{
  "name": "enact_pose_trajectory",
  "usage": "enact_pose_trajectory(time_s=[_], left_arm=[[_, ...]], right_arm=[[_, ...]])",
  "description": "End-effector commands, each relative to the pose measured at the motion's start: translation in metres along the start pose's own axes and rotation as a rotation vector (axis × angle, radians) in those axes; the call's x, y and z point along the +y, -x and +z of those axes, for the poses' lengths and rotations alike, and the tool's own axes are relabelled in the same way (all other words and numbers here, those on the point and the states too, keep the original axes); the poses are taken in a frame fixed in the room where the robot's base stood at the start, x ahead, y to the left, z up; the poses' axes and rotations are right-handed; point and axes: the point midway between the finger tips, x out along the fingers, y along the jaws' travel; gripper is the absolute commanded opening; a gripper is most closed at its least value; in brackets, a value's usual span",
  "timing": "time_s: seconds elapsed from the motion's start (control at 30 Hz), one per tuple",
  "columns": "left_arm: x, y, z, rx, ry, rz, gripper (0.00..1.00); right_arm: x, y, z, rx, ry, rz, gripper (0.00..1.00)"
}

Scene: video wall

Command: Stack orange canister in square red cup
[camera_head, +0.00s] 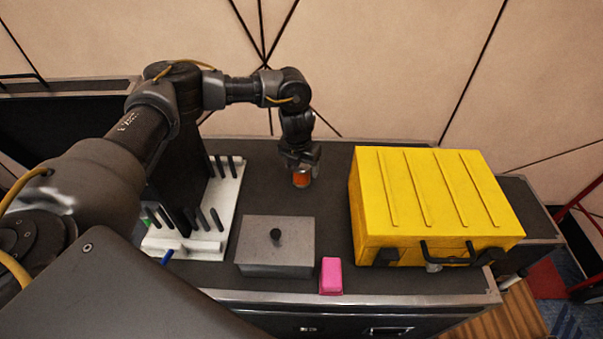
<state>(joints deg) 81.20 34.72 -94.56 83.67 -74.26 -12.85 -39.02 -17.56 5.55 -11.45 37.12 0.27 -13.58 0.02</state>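The orange canister (302,180) is at the back middle of the dark case top in the head view. My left gripper (302,169) points down right at it, with the fingers at its upper part. The gripper hides the canister's top, and I cannot tell whether the fingers grip it or whether it is lifted. I see no clearly red square cup. A small pink squarish object (331,276) stands at the front edge, right of the grey box. Whether it is hollow cannot be made out. My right gripper is not in view.
A grey lidded box (275,251) with a black knob stands front middle. A large yellow case (430,203) fills the right side. A white rack (223,208) with black pegs stands left. Dark bare surface (325,213) lies between box and yellow case.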

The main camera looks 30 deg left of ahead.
Motion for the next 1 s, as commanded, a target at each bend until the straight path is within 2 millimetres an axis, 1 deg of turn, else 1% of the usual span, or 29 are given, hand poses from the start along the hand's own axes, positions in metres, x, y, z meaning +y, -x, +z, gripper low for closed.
enact_pose_trajectory(time_s=[0.03,0.3,0.37,0.6,0.77,0.9,0.97,1.0], left_arm=[[0.0,0.0,0.0,0.0,0.0,0.0,0.62],[0.0,0.0,0.0,0.0,0.0,0.0,0.26],[0.0,0.001,0.0,-0.001,0.0,-0.001,0.19],[0.0,0.002,0.001,-0.001,0.0,-0.001,0.19],[-0.001,0.011,0.002,-0.002,-0.001,-0.002,0.19],[-0.001,0.03,0.006,-0.004,-0.001,-0.003,0.19],[-0.006,0.042,0.0,-0.002,-0.006,-0.003,0.19],[-0.009,0.051,-0.004,-0.004,-0.007,-0.004,0.19]], right_arm=[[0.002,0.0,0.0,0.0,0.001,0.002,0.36],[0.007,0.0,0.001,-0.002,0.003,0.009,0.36],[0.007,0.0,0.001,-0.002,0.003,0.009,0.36],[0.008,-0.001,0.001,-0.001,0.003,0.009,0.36],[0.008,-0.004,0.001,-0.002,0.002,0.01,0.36],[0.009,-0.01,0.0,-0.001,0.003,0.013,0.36],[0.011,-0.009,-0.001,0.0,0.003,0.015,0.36],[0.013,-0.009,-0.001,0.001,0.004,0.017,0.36]])
